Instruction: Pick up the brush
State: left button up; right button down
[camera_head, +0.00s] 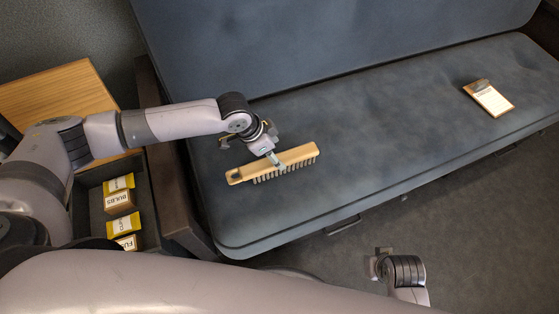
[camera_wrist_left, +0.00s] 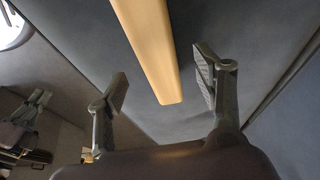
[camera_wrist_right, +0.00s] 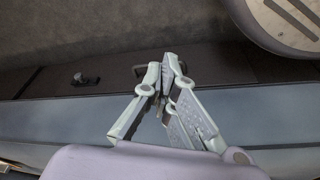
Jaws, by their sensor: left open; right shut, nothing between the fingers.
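The brush (camera_head: 297,155) lies on the dark blue seat cushion, with a long pale wooden back and dark bristles along its lower side. My left gripper (camera_head: 270,157) is over the middle of the brush. In the left wrist view, the brush's wooden back (camera_wrist_left: 150,45) runs between the two spread fingers of the left gripper (camera_wrist_left: 160,80), with room on both sides and no visible grip. My right gripper (camera_head: 378,264) is away from the brush, low over the floor in front of the seat. In the right wrist view, its fingertips (camera_wrist_right: 167,72) are together and empty.
A clipboard (camera_head: 489,98) lies on the right part of the seat cushion (camera_head: 400,120). A dark open bin with yellow-labelled boxes (camera_head: 120,201) stands left of the seat, by a wooden surface (camera_head: 55,95). The cushion between brush and clipboard is clear.

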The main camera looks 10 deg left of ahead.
aim_at(300, 155)
pick_arm(q)
jog(key=b+x, duration=0.1)
jog(key=x, duration=0.4)
jog(key=shift+s+f+b, duration=0.15)
jog(key=shift+f+b, duration=0.05)
jog(key=shift+b, duration=0.15)
pick_arm(e)
jog(key=w+v, duration=0.1)
jog(key=v, duration=0.5)
jog(key=shift+w+r, duration=0.2)
jog(key=shift+r, duration=0.15)
pick_arm(q)
jog(key=shift+c, duration=0.2)
jog(key=c, duration=1.3)
